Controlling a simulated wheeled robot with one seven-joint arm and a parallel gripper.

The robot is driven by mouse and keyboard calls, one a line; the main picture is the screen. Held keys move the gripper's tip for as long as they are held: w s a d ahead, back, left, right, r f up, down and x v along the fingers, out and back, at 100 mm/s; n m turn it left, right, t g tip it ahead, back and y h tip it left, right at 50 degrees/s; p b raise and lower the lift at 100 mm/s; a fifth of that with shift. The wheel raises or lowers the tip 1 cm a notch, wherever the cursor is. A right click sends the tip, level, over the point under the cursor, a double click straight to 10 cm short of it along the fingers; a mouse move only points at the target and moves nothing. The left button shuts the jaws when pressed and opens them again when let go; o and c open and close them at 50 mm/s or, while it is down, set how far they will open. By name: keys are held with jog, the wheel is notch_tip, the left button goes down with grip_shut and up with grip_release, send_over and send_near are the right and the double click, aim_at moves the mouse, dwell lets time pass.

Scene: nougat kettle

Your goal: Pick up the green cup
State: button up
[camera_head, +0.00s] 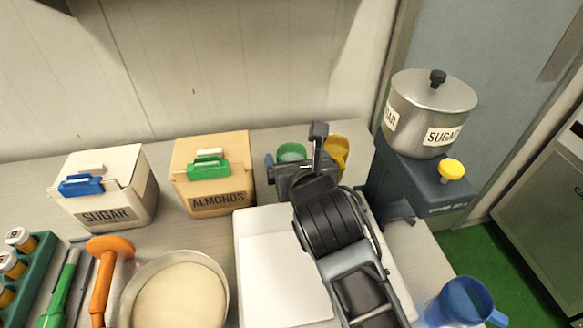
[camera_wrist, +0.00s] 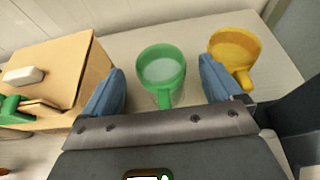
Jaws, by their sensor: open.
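The green cup (camera_head: 291,152) stands upright at the back of the counter, partly hidden by my gripper in the head view. In the wrist view the green cup (camera_wrist: 163,75) sits between and slightly beyond my fingertips, its handle pointing toward my gripper. My gripper (camera_wrist: 162,85) is open, with one blue finger on each side of the cup and a visible gap on both sides. In the head view my gripper (camera_head: 293,166) reaches to the back of the counter. It holds nothing.
A yellow cup (camera_head: 337,150) stands close to the right of the green cup. The almonds box (camera_head: 215,200) is close on the left, with a sugar box (camera_head: 105,212) farther left. A steel sugar pot (camera_head: 430,108) on a dark machine stands right. A blue cup (camera_head: 462,300) is front right.

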aim_at(289, 150)
jog(key=x, duration=0.4)
jog(key=shift+s+f+p, duration=0.1)
jog(key=shift+f+p, duration=0.15)
jog(key=shift+p, duration=0.05)
jog(key=c, duration=1.2)
